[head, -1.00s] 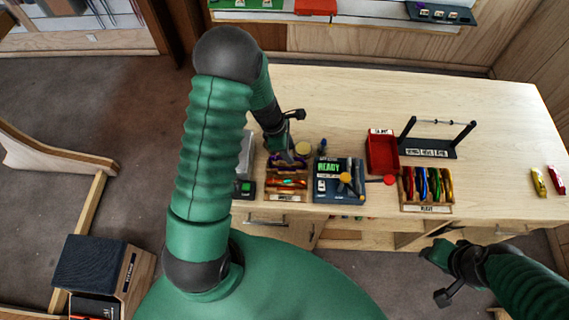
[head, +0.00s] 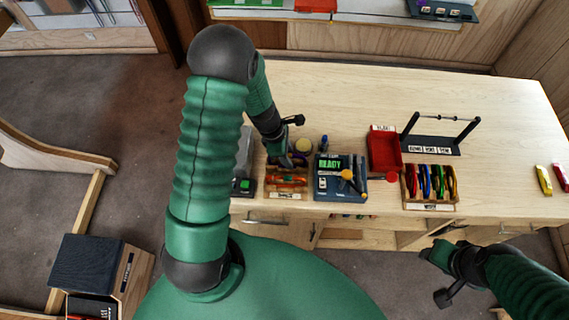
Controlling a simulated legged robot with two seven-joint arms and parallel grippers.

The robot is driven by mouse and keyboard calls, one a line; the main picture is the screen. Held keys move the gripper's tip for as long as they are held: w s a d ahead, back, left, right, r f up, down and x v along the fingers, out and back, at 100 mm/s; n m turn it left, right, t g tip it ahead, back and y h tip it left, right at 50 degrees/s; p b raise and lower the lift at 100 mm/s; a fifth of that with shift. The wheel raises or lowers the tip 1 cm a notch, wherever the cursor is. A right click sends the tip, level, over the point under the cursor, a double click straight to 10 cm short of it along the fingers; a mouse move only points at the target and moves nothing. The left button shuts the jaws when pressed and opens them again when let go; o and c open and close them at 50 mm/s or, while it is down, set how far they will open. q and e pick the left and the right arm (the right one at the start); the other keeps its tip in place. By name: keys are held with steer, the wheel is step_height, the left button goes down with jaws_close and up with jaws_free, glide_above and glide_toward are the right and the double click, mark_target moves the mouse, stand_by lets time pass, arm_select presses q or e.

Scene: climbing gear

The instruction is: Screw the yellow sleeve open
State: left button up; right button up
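My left gripper (head: 288,158) reaches down over a small wooden tray (head: 286,194) of carabiner-like pieces near the bench's front edge. Its fingers are small and partly hidden by the arm, so I cannot tell if it is open or shut or touching anything. Orange and purple pieces show in that tray. A yellow carabiner (head: 543,180) lies at the right end of the bench, beside a red one (head: 562,177). I cannot make out a yellow sleeve for certain. My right gripper (head: 437,254) hangs in front of the bench, apart from everything; its fingers are unclear.
A blue device (head: 328,189) reading READY, with a yellow-tipped handle, stands right of my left gripper. Further right are a red bin (head: 383,153), a wooden rack (head: 408,196) of coloured carabiners and a black stand (head: 436,146) with a bar. The back of the bench is clear.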

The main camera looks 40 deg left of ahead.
stand_by(0.4)
arm_select(q)
steer(key=shift+w+a+p, duration=0.4)
steer(key=shift+w+p, duration=0.1)
steer(key=shift+w, duration=0.15)
steer(key=shift+r+p, duration=1.3)
steer(key=shift+r, duration=0.1)
steer(key=shift+s, duration=0.1)
steer(key=shift+s+d, duration=0.4)
steer(key=shift+s, duration=0.15)
